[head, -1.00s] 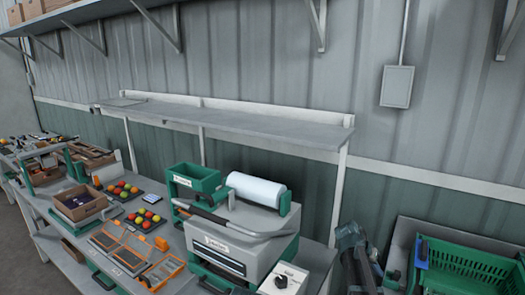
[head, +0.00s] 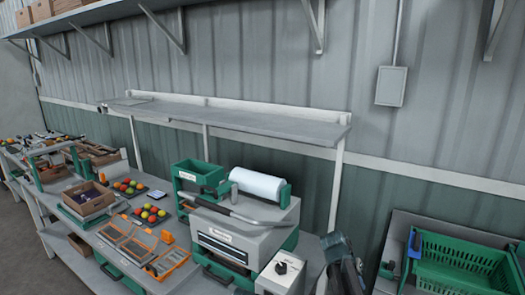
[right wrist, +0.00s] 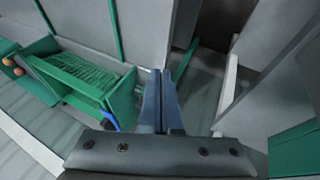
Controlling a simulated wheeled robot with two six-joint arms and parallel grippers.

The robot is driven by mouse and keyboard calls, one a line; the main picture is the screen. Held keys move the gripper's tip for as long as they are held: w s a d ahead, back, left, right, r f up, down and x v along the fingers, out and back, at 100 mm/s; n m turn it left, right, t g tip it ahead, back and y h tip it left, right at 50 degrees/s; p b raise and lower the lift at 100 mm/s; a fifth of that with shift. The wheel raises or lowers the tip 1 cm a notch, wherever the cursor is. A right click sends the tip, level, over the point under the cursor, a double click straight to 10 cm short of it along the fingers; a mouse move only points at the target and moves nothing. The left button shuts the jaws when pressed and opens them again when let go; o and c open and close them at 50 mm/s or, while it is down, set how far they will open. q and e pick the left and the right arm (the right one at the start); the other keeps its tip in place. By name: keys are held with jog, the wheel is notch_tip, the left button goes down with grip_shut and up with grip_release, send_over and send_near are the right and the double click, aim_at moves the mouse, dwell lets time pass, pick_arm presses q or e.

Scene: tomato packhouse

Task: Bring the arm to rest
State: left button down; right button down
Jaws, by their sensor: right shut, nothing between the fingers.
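My right gripper (head: 342,264) is low in the head view, between the grey machine on the bench and the green crate at the right. Only part of it shows there. In the right wrist view its two blue-grey fingers (right wrist: 162,102) lie together with nothing between them. They appear clear of the surroundings, with the green crate to their left. My left gripper is not in view.
A grey machine (head: 222,247) with a white roll (head: 258,185) stands on the bench. The green crate (head: 462,262) is at the right; it also shows in the right wrist view (right wrist: 86,78). Trays of tomatoes (head: 150,215) and a cardboard box (head: 86,200) are further left.

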jog(key=s+a+f+n+y, duration=0.1)
jog(key=s+a+n, duration=0.3)
jog(key=s+a, duration=0.7)
jog(key=s+a+f+n+g+y, duration=0.1)
jog(key=s+a+n+y, duration=0.3)
jog(key=s+a, duration=0.7)
jog(key=a+f+n, duration=0.1)
jog(key=a, duration=0.2)
jog(key=shift+s+a, duration=0.2)
